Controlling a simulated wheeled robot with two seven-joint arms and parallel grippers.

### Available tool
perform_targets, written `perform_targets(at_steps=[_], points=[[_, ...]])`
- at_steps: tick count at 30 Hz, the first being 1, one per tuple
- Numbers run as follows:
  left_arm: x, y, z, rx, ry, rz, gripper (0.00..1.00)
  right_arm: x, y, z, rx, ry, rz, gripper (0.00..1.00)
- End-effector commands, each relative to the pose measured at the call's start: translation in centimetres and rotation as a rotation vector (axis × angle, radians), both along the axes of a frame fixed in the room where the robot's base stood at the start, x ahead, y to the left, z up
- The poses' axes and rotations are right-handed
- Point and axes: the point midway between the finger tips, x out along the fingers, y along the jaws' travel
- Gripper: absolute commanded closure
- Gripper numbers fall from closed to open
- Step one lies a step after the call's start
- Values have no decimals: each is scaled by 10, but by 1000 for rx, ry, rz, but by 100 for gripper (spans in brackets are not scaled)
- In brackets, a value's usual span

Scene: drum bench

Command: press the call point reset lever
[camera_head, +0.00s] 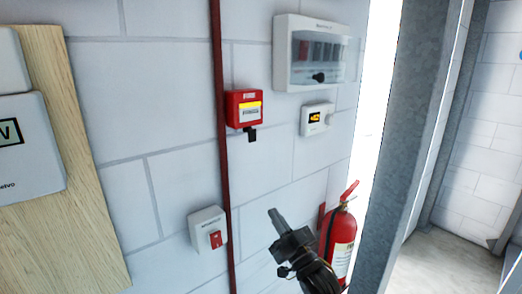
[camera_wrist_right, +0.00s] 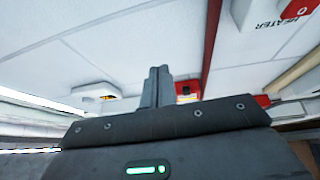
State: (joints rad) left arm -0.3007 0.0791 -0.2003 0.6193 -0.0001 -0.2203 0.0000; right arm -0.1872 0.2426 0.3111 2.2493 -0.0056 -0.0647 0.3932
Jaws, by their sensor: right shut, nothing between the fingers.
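The red call point (camera_head: 244,108) is on the white block wall, right beside the dark red vertical pipe. It has a yellow strip and a white label on its face. A small black lever (camera_head: 251,134) hangs from its lower edge. My right gripper (camera_head: 273,213) is shut and empty, below and right of the call point and apart from it. In the right wrist view the closed fingers (camera_wrist_right: 157,72) point at the wall, and part of the red call point (camera_wrist_right: 187,90) shows behind them, mostly hidden. My left gripper is in neither view.
A white switch box with a red rocker (camera_head: 209,230) is low on the wall. A thermostat (camera_head: 316,119) and a breaker box (camera_head: 315,53) are to the right. A fire extinguisher (camera_head: 341,245) stands close behind my right arm. A grey post (camera_head: 407,150) edges the doorway.

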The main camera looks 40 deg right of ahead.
Motion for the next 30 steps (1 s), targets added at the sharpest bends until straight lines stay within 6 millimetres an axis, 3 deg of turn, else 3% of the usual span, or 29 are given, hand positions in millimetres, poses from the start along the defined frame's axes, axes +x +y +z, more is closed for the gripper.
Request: perform_targets(at_steps=[1, 3, 7, 11, 20, 26, 30], points=[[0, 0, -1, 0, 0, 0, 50, -17, 5, 36, -20, -83, 12, 100], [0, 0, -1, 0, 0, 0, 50, -38, 12, 73, -41, -172, 25, 100], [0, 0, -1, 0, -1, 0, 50, -65, 22, 110, -65, -270, 44, 100], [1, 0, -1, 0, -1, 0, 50, -75, 26, 122, -74, -301, 51, 100], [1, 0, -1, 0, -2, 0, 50, -74, 26, 123, -74, -302, 51, 100], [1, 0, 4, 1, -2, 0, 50, -64, 26, 135, -75, -304, 51, 100], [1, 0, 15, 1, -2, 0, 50, -49, 25, 153, -74, -303, 50, 100]])
